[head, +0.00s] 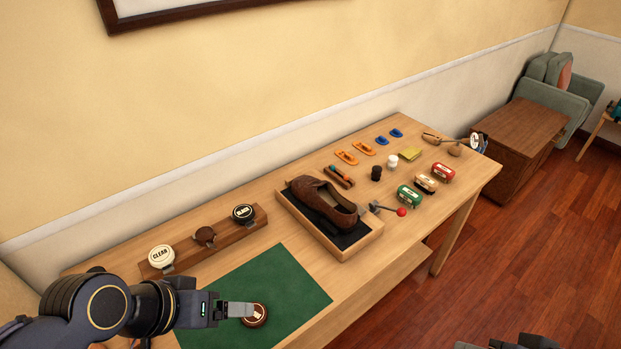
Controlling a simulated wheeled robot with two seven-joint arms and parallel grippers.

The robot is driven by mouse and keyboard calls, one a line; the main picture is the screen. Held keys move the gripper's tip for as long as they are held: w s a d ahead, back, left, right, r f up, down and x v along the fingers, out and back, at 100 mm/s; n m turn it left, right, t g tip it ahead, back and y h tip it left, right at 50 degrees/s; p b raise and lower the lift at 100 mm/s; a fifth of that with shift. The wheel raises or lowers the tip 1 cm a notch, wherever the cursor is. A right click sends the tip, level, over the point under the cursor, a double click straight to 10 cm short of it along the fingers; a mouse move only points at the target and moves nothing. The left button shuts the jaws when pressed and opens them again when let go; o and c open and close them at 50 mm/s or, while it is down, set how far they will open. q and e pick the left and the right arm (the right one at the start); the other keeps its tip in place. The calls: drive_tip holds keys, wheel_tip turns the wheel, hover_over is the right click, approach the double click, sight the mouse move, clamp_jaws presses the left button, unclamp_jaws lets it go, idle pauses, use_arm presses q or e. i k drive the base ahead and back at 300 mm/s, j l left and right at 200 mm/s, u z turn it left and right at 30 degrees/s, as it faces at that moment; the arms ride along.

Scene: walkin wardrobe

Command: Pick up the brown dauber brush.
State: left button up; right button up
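A round brown piece with a pale label (256,317) is at the front edge of the green mat. The wooden rack (236,236) behind has a white disc marked CLEAR (162,256), a small brown knob-like piece (205,235) and a black disc marked BLACK (243,213). I cannot tell for sure which brown piece is the dauber brush. My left gripper (246,310) comes in from the left with its fingertips at the labelled brown piece, partly covering it. Whether its fingers are apart or closed on it does not show. Only a sliver of my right arm end (520,342) shows at the bottom edge.
The green mat (270,280) is otherwise bare. A brown shoe (322,200) lies in a wooden tray (345,252) in mid-table. Several tins (409,195), small bottles and orange and blue pieces stand to the right. A red-knobbed lever (401,212) juts out beside the tray.

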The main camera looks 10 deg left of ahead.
sight(375, 173)
drive_tip(key=u, duration=0.75)
drive_tip(key=i+l+u, duration=0.1)
drive_tip(key=l+u, duration=0.3)
drive_tip(key=i+l+u, duration=0.1)
drive_tip(key=l+u, duration=0.7)
drive_tip(key=l, duration=0.6)
drive_tip(key=k+l+u, duration=0.1)
drive_tip(key=l, duration=0.55)
drive_tip(key=k+l+u, duration=0.1)
drive_tip(key=l, duration=0.5)
